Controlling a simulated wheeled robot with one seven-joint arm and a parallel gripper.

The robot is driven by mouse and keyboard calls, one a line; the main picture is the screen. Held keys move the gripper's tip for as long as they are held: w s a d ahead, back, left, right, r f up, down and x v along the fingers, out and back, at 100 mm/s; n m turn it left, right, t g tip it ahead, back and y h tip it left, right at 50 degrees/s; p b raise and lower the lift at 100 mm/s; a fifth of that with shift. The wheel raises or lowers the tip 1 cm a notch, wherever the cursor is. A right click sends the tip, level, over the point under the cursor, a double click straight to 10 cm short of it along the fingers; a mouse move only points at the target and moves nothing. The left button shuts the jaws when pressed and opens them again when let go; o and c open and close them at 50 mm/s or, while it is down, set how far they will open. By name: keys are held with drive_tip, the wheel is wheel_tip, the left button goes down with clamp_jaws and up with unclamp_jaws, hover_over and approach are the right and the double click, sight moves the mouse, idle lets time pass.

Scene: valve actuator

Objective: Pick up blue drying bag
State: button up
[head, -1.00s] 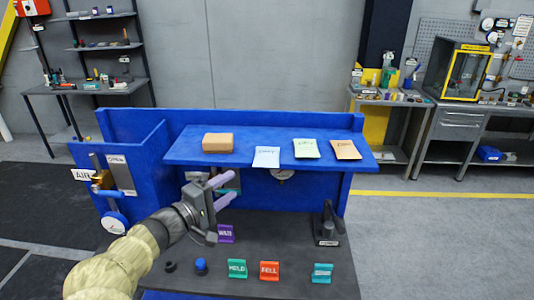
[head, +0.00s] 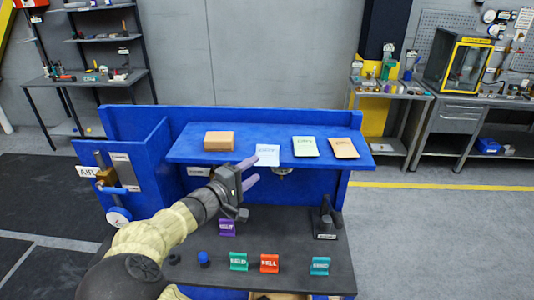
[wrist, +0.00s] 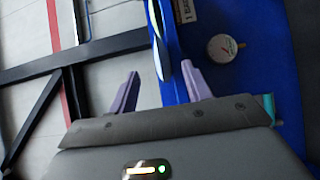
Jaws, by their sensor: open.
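The blue drying bag, a pale blue flat packet with dark writing (head: 267,154), lies on the raised blue shelf (head: 226,160), left of a pale green packet (head: 305,147) and an orange-tan packet (head: 342,148). My gripper (head: 255,169) is open at the shelf's front edge, its purple fingers pointing right. The upper fingertip appears close to the bag's lower left corner; contact cannot be told. In the wrist view my gripper's fingers (wrist: 160,72) are apart, with a thin pale and dark edge between them that I cannot identify surely.
A brown block (head: 219,140) sits left of the bag on the shelf. A gauge (wrist: 222,48) shows on the blue panel below. The grey worktop holds purple, green, red and teal labelled stands and a black toggle device (head: 326,220). Room above the shelf is clear.

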sight(261, 163)
drive_tip(key=p+x, duration=0.2)
drive_tip(key=x, duration=0.1)
drive_tip(key=shift+w+d+r, duration=0.1)
drive_tip(key=shift+w, duration=0.2)
drive_tip(key=shift+w+d, duration=0.25)
drive_tip(key=shift+w, duration=0.1)
drive_tip(key=shift+f, duration=0.2)
drive_tip(key=shift+c, duration=0.4)
clamp_jaws()
